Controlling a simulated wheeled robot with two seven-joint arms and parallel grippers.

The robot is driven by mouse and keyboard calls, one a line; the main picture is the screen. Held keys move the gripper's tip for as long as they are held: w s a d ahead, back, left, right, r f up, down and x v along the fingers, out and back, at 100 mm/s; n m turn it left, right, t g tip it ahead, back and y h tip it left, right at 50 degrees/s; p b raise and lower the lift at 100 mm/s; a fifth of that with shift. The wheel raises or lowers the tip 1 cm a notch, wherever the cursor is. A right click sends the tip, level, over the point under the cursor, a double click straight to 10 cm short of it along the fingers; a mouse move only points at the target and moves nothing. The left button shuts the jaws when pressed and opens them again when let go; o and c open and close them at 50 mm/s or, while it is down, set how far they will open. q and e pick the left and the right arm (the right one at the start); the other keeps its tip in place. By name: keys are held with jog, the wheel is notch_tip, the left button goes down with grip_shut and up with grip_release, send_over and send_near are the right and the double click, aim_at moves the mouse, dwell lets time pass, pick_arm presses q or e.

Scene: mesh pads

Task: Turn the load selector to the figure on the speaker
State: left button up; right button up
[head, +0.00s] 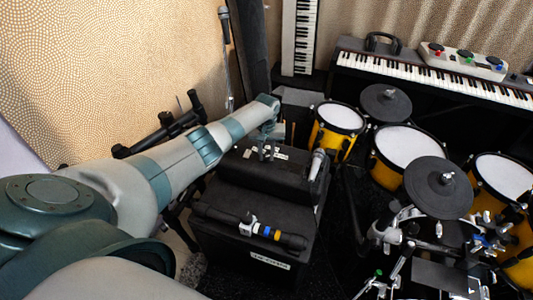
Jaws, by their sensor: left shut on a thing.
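My left arm reaches in from the left, and its gripper (268,152) points down at the top of a black box-shaped unit. The gripper is shut on a small dark part there, which seems to be the load selector; the fingers hide most of it, so its setting cannot be read. A small white label (282,156) sits just right of the fingertips. The black speaker-like box (222,240) stands in front and carries a white label (270,261) on its face, too small to read. My right gripper is not in view.
A microphone (317,164) lies at the box's right edge. Yellow drums (336,118) and black cymbal pads (438,188) crowd the right. A keyboard (430,72) stands behind.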

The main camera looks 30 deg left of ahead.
pick_arm(q)
jog(key=shift+m, duration=0.4)
jog(key=o, duration=1)
jog(key=shift+o, duration=0.2)
